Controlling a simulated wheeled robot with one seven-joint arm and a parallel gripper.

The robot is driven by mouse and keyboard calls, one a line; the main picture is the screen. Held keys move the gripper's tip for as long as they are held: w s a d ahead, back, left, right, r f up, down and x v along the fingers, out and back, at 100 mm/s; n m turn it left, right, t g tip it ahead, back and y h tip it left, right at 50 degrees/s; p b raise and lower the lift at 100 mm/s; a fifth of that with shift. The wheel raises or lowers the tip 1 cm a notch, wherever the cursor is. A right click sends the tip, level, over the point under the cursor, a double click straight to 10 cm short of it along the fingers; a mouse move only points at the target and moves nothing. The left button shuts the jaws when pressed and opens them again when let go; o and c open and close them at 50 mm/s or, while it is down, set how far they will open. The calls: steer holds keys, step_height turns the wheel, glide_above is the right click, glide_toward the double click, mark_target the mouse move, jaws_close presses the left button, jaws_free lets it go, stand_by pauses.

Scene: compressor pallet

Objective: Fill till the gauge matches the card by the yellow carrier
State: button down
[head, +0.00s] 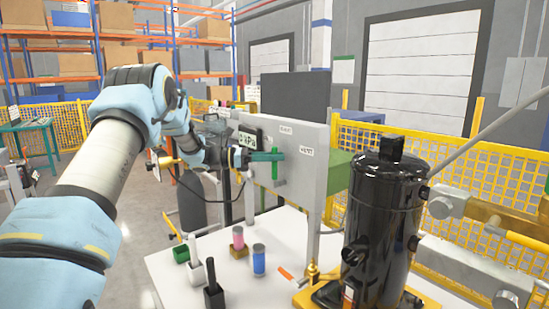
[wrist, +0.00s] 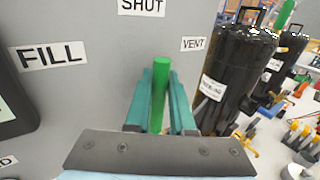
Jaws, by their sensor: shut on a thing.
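My gripper (head: 262,156) is shut on the green valve handle (head: 275,168) on the grey panel (head: 310,185). In the wrist view the handle (wrist: 157,95) stands upright between the teal fingers, pointing toward the SHUT label (wrist: 142,6). The FILL label (wrist: 48,55) is to its left and the VENT label (wrist: 193,44) to its right. The gauge display (head: 248,138) seems to read 0 kPa, partly hidden by my arm. A black compressor (head: 385,220) stands on a yellow base (head: 310,298) at the right. I cannot tell which card is meant; its value is not readable.
The white table (head: 190,270) holds a pink-topped cylinder (head: 238,238), a blue cylinder (head: 259,260), and dark and green holders at its left. A hose runs to the compressor. Yellow mesh fencing (head: 450,160) stands behind. The wrist view shows more tools at right.

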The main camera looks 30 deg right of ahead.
steer(key=shift+w, duration=0.15)
stand_by(0.8)
steer(key=shift+w+a+n+h, duration=0.2)
steer(key=shift+w+n+h, duration=0.3)
steer(key=shift+w+n, duration=0.15)
steer(key=w+a+f+n+t+h+b, duration=0.1)
steer(key=w+f+n+t+h, duration=0.1)
steer(key=n, duration=0.7)
steer(key=shift+w+f+h, duration=0.65)
steer(key=shift+w+h, duration=0.75)
steer(key=shift+w, duration=0.45)
steer(key=shift+n+b, duration=0.3)
steer(key=shift+n, duration=0.15)
steer(key=c, duration=1)
jaws_free()
steer(key=shift+c, duration=0.2)
